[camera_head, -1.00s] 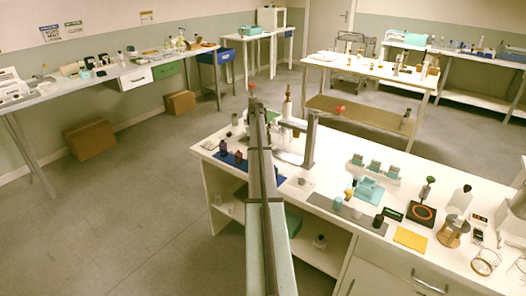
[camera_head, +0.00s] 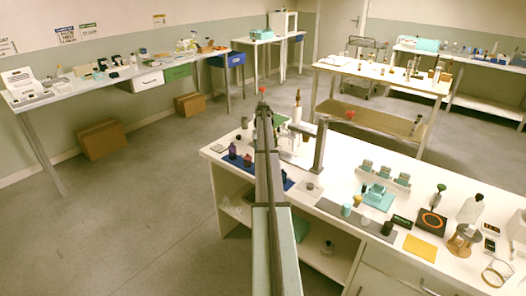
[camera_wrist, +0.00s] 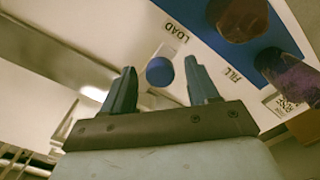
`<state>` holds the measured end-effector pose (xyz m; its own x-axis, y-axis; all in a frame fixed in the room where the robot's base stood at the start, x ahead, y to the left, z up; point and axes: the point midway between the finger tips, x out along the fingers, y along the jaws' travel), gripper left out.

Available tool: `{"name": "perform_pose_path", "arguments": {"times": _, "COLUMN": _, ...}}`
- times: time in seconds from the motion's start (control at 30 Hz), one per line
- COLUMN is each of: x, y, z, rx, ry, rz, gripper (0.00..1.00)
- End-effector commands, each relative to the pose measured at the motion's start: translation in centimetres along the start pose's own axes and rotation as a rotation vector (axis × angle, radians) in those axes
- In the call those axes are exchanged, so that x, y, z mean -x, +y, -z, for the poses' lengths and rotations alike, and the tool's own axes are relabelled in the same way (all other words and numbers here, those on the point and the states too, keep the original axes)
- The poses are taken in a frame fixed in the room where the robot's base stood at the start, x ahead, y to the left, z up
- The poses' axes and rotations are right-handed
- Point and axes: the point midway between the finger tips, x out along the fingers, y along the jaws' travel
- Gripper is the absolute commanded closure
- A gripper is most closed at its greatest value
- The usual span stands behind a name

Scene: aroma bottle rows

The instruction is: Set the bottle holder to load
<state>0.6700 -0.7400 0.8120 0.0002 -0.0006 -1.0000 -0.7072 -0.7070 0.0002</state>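A round blue knob (camera_wrist: 160,71) shows in the wrist view on a white surface, between the two fingers of my gripper (camera_wrist: 160,78) as seen in the picture. The fingers are spread, with a gap on each side of the knob; how far it lies beyond the tips I cannot tell. A LOAD label (camera_wrist: 175,30) is printed above the knob and a FILL label (camera_wrist: 233,75) to its right. Which part is the bottle holder is not clear. In the head view my arm hides the gripper and knob.
A blue mat (camera_wrist: 188,9) with a brown bottle (camera_wrist: 238,18) and a purple bottle (camera_wrist: 285,75) lies close right of the fingers. In the head view, a grey post (camera_head: 320,147) stands right of my arm.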

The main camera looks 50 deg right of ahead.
Motion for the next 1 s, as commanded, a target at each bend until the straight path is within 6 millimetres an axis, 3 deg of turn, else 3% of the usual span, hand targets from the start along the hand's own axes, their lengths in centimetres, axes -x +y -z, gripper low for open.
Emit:
{"name": "perform_pose_path", "arguments": {"times": 0.37, "x": 1.0, "y": 0.0, "z": 0.0, "rx": 0.000, "ry": 0.001, "rz": 0.000, "gripper": 0.41}}
{"name": "perform_pose_path", "arguments": {"times": 1.0, "x": 12.0, "y": 0.0, "z": 0.1, "rx": 0.000, "ry": 0.000, "rz": 0.000, "gripper": 0.41}}
